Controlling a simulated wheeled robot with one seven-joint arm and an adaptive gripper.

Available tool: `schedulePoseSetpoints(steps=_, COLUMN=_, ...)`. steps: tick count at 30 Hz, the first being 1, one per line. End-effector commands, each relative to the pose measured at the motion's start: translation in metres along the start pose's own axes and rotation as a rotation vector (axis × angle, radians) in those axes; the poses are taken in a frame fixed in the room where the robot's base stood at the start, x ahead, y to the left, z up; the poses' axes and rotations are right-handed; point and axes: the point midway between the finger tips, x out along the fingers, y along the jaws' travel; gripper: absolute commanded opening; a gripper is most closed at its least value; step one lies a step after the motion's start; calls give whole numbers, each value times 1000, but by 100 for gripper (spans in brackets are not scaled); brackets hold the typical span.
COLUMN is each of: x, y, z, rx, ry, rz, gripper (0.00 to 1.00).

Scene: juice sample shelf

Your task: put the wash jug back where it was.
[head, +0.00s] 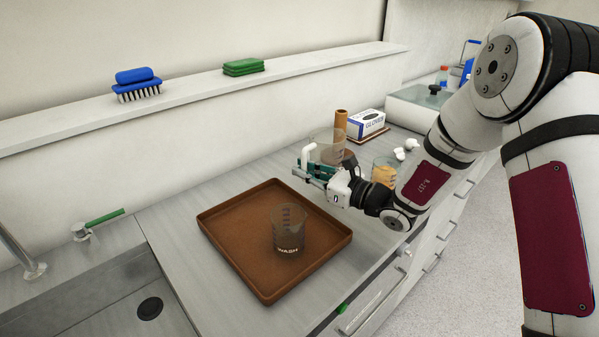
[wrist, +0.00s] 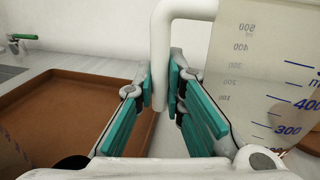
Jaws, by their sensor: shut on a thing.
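My gripper (head: 308,168) is shut on the white handle of a clear graduated jug (head: 328,145). In the wrist view the handle (wrist: 162,60) stands between the teal finger pads, and the jug wall (wrist: 275,75) with blue marks is at the right. No name shows on the held jug. I cannot tell whether its base touches the counter, as my gripper hides part of it. A clear vessel lettered WASH (head: 288,232) stands upright in the brown tray (head: 225,212), apart from my gripper. Its handle is not visible.
Beyond my gripper stand a brown cylinder (head: 341,121), a glove box (head: 366,124) and small white items (head: 405,150). A clear container with tan contents (head: 384,173) is close beside my wrist. A sink (head: 120,300) is at left. A shelf above holds a blue brush (head: 137,84) and green sponges (head: 243,67).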

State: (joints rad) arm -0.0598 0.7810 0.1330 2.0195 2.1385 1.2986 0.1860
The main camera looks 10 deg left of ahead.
Motion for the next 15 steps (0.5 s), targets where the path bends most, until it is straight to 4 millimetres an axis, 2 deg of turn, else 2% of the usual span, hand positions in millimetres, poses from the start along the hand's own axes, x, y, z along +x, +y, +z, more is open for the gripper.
schedulePoseSetpoints(steps=1, x=11, y=-7, z=-2, rx=-2, ry=-1, rz=2, gripper=0)
schedulePoseSetpoints(steps=6, x=36, y=-27, z=-6, rx=-1, ry=-1, rz=1, gripper=0)
schedulePoseSetpoints(steps=15, x=52, y=-41, z=-8, rx=-1, ry=-1, rz=0, gripper=0)
